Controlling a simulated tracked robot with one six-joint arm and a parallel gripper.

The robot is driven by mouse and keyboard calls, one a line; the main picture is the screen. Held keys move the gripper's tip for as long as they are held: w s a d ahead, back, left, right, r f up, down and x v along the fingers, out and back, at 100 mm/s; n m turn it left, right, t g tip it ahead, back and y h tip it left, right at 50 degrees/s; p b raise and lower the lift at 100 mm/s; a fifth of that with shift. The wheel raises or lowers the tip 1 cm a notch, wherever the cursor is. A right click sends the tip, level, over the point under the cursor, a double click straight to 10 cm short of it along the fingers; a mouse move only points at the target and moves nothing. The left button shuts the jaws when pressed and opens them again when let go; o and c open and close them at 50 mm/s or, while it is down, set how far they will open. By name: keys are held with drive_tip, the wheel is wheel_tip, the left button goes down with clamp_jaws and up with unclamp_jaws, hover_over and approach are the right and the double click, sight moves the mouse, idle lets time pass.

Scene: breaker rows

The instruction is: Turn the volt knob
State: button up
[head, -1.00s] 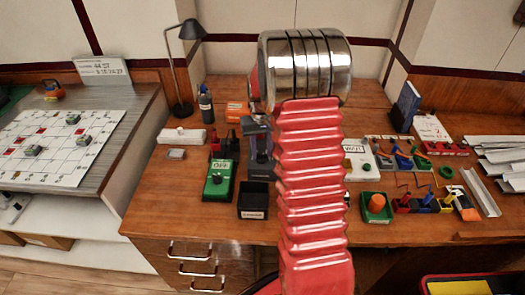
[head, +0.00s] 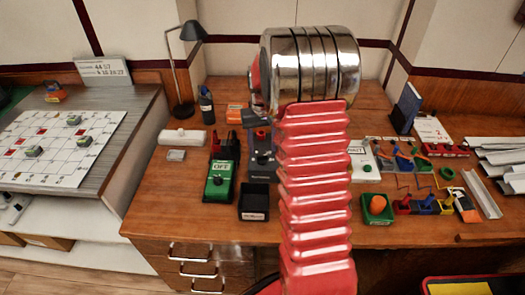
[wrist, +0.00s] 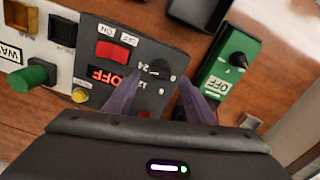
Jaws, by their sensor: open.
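The small black knob (wrist: 158,68) sits on a dark grey panel (wrist: 125,70) beside white number marks, some reading like 24 and 12. It seems to be the volt knob, though no volt label is readable. My gripper (wrist: 159,76) is open, with its two purple-grey fingers on either side of the knob in the wrist view. Whether they touch it or are still above it I cannot tell. The panel also carries a red switch (wrist: 111,51) and an OFF label. In the head view the panel (head: 262,165) is partly hidden by my arm, and the knob and my fingers are not distinguishable.
A green box (wrist: 216,72) with a black knob and OFF label lies beside the panel. A white panel with a green knob (wrist: 30,76) is on its other side. A black tray (head: 254,202) stands in front. Several coloured parts lie on the desk's right.

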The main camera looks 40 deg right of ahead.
wheel_tip(320, 180, up, 10)
drive_tip(key=shift+r, duration=0.2)
idle(0.7)
drive_tip(key=s+a+r+n+t, duration=0.2)
drive_tip(key=s+a+r, duration=0.2)
drive_tip(key=s+a, duration=0.7)
drive_tip(key=s+a+r+n+t, duration=0.2)
drive_tip(key=s+a+r+t, duration=0.1)
drive_tip(key=s+a, duration=0.9)
drive_tip(key=shift+a+r+n+t, duration=0.3)
drive_tip(key=shift+a+r, duration=0.05)
drive_tip(key=shift+a, duration=0.55)
